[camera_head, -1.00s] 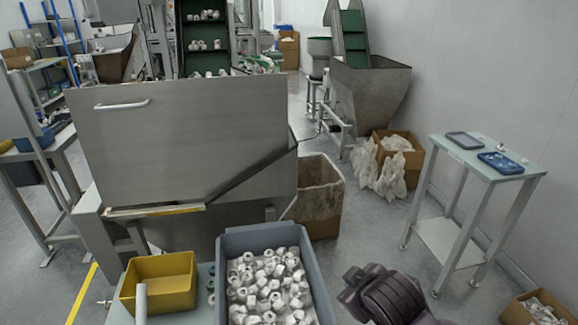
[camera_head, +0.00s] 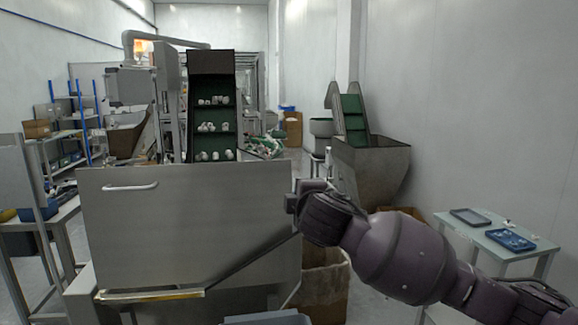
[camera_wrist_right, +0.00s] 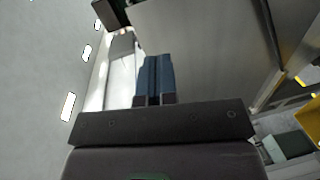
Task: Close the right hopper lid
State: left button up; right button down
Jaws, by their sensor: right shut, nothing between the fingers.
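The hopper lid (camera_head: 185,235) is a large flat grey metal panel, standing steeply upright on the hopper front, with a pale bar handle (camera_head: 130,187) near its upper left corner. My right arm comes in from the right. Its dark gripper end (camera_head: 292,203) is by the lid's upper right edge; its fingers are not clear there, and I cannot tell whether it touches. In the right wrist view my right gripper's blue fingers (camera_wrist_right: 155,78) are together and empty, with a grey panel (camera_wrist_right: 205,40) beyond them. My left gripper is not in view.
A green conveyor (camera_head: 210,125) carrying white parts rises behind the lid. A second hopper (camera_head: 372,165) stands back right. A small table (camera_head: 495,243) with blue trays is at the right. A cardboard box (camera_head: 325,285) stands below my right arm. A yellow bin (camera_wrist_right: 309,122) shows in the wrist view.

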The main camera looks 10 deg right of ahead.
notch_tip(320, 180, up, 4)
jog(key=w, duration=0.1)
jog(key=p, duration=0.2)
send_near(288, 161)
jog(key=shift+n+t, duration=0.4)
jog(key=w, duration=0.4)
jog(key=w+f, duration=0.1)
jog(key=w, duration=0.1)
jog(key=shift+w+a+f, duration=0.1)
jog(key=shift+w, duration=0.45)
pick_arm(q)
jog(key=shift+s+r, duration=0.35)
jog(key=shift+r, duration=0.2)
pick_arm(e)
jog(key=shift+w, duration=0.2)
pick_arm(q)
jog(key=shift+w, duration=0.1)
pick_arm(e)
jog(key=shift+w, duration=0.1)
